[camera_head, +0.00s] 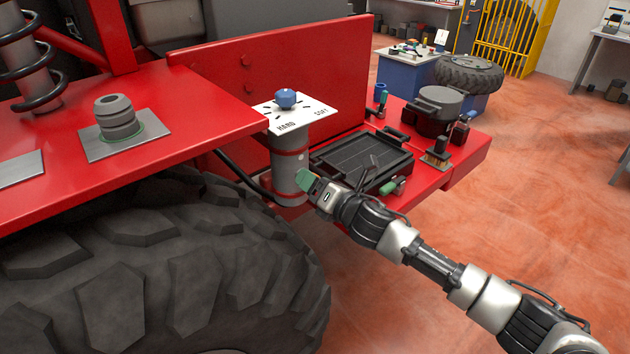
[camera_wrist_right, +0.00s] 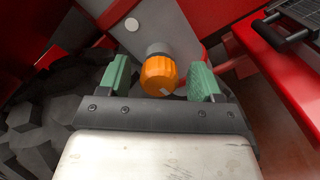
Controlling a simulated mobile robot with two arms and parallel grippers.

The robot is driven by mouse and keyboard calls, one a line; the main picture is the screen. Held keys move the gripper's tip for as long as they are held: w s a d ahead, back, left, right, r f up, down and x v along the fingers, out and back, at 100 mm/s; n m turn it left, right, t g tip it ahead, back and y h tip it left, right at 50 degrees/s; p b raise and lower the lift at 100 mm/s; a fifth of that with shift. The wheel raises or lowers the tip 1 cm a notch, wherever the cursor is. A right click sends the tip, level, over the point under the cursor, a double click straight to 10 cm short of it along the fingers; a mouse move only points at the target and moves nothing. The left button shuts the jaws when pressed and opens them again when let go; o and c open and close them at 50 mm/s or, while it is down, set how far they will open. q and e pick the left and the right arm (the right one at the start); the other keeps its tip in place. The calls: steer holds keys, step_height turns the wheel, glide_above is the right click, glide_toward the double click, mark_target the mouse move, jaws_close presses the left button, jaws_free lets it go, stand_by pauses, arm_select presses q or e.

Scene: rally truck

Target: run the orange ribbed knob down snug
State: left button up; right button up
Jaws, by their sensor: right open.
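The orange ribbed knob (camera_wrist_right: 158,76) shows in the right wrist view, on a short grey collar on the side of a grey cylinder (camera_wrist_right: 145,30). In the head view the knob is hidden behind my right gripper (camera_head: 306,181). That gripper is open, with one green fingertip on each side of the knob in the right wrist view (camera_wrist_right: 159,82). A gap shows between the knob and each fingertip. The cylinder stands upright in the head view (camera_head: 289,160), strapped by red bands. My left gripper is in neither view.
A blue knob (camera_head: 286,98) sits on a white plate marked HARD and SOFT atop the cylinder. A big black tyre (camera_head: 170,270) lies below left. A black tray (camera_head: 362,158) and a green-handled tool (camera_head: 392,187) lie on the red shelf to the right.

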steer(key=c, duration=0.9)
steer(key=shift+m, duration=0.3)
steer(key=m+p, duration=0.1)
steer(key=m, duration=0.2)
steer(key=shift+m, duration=0.4)
steer(key=m+p, duration=0.1)
steer(key=m, duration=0.3)
steer(key=shift+m+p, duration=0.3)
steer(key=shift+p, duration=0.1)
steer(key=m+p, duration=0.1)
steer(key=m, duration=0.4)
steer(key=shift+f, duration=0.1)
steer(key=shift+f+m+p, duration=0.15)
steer(key=shift+m+p, duration=0.25)
steer(key=shift+m, duration=1.8)
